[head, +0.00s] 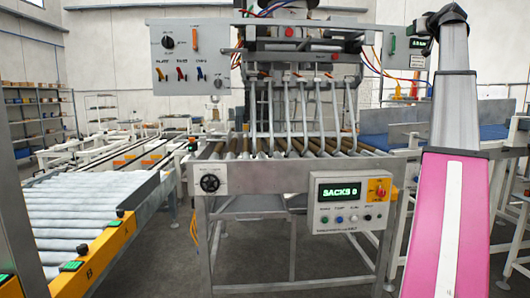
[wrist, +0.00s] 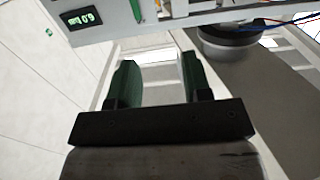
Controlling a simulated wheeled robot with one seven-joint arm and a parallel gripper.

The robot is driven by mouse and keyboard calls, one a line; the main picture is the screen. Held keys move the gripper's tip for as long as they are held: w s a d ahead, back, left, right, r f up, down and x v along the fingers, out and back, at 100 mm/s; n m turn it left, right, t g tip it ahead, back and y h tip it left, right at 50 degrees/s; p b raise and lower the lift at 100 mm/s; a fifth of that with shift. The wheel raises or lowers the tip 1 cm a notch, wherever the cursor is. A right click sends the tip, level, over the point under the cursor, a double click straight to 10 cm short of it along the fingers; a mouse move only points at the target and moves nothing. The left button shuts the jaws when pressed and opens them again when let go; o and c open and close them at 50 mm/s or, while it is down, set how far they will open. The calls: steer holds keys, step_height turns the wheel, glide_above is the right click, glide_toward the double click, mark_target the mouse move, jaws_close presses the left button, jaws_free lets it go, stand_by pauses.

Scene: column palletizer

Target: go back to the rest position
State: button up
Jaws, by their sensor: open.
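My gripper (wrist: 160,78) shows in the wrist view with its two green fingers apart and nothing between them. Beyond the fingers are a pale wall and the edge of a panel with a small green-lit display (wrist: 82,19). In the head view my arm, with a pink and white lower link, rises at the right beside the upper panel (head: 404,52). The gripper itself cannot be made out there.
A roller table (head: 204,188) with a "SACKS 0" control box (head: 352,203) stands in the middle, below a rack of metal tines (head: 305,112). A roller conveyor (head: 68,215) is at left. Shelves (head: 38,118) stand behind. Blue-topped conveyors (head: 405,141) are at right.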

steer(key=w+a+f+g, duration=0.2)
steer(key=w+a+f, duration=0.15)
steer(key=f, duration=1.15)
steer(key=w+a+f+m+g, duration=0.15)
steer(key=a+f, duration=0.35)
steer(key=f, duration=0.9)
steer(key=w+a+f+g, duration=0.3)
steer(key=w+a+f, duration=0.15)
steer(key=f, duration=1.05)
steer(key=s+a+f+g, duration=0.15)
steer(key=a+f, duration=0.25)
steer(key=f, duration=0.4)
steer(key=s+a+f+g, duration=0.1)
steer(key=s+a+f, duration=0.25)
steer(key=f, duration=0.55)
steer(key=s+a+f+g, duration=0.1)
steer(key=a+f, duration=0.3)
steer(key=f, duration=0.4)
steer(key=s+a+f+g, duration=0.4)
steer(key=s+a+f, duration=0.3)
steer(key=s+f, duration=0.7)
steer(key=s+a+f+g+h, duration=0.1)
steer(key=s+a+f+g, duration=0.2)
steer(key=s+a+f, duration=0.5)
steer(key=s+f, duration=0.6)
steer(key=f, duration=0.2)
steer(key=shift+a+f+g+h, duration=0.2)
steer(key=shift+f+g+h, duration=0.1)
steer(key=shift+f+g, duration=0.1)
